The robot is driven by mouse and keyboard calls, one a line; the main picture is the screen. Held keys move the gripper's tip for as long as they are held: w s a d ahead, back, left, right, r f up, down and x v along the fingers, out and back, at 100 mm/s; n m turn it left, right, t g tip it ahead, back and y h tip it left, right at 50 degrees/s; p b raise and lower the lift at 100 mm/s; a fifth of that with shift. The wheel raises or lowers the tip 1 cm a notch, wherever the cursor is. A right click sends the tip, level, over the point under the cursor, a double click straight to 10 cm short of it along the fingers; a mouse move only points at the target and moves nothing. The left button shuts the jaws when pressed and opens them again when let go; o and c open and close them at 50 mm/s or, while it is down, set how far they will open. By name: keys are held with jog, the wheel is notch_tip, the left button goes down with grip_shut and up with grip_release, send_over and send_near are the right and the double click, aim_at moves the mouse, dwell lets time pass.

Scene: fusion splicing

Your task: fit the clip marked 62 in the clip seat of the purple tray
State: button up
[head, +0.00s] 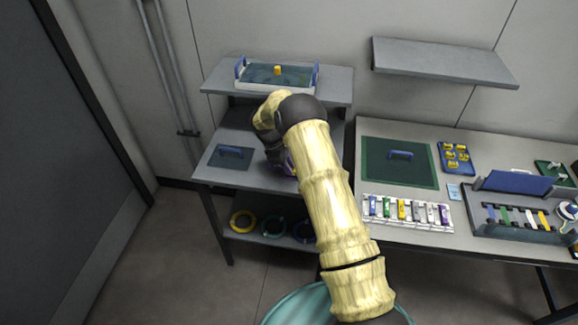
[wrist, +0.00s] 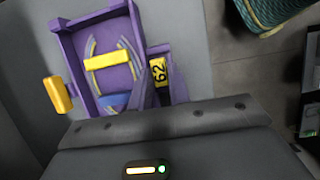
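The purple tray (wrist: 70,50) fills the upper left of the wrist view, with a yellow bar (wrist: 110,60) across its inside. The clip marked 62 (wrist: 158,72), yellow with dark digits, is at the tray's right side, beside a purple wall. I cannot tell whether it is seated or held. My gripper (wrist: 160,98) reaches up to it from the dark wrist housing; its fingertips are not clear. In the head view the tray (head: 290,164) shows only as a purple sliver behind my arm, on the left bench.
A yellow block (wrist: 57,94) juts from the tray's left side. A grey panel with a blue handle (head: 231,152) lies on the left bench. A shelf with a blue-handled tray (head: 270,84) stands above. The right bench holds a clip rack (head: 408,221) and a green mat (head: 385,175).

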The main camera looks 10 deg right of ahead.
jog(key=shift+o, duration=0.5)
jog(key=f, duration=0.1)
jog(key=s+f, duration=0.1)
jog(key=shift+s+f, duration=0.15)
jog(key=shift+f, duration=0.2)
jog(key=shift+w+r+p, duration=0.2)
jog(key=shift+r+p, duration=0.25)
jog(key=shift+r, duration=0.25)
jog(key=r, duration=0.1)
jog(key=w+a+r, duration=0.1)
jog(key=w+r+b, duration=0.1)
jog(key=shift+a+r, duration=0.25)
jog(key=shift+a, duration=0.1)
jog(key=s+v, duration=0.1)
jog(key=v, duration=0.6)
jog(key=shift+w+r, duration=0.45)
jog(key=shift+w, duration=0.05)
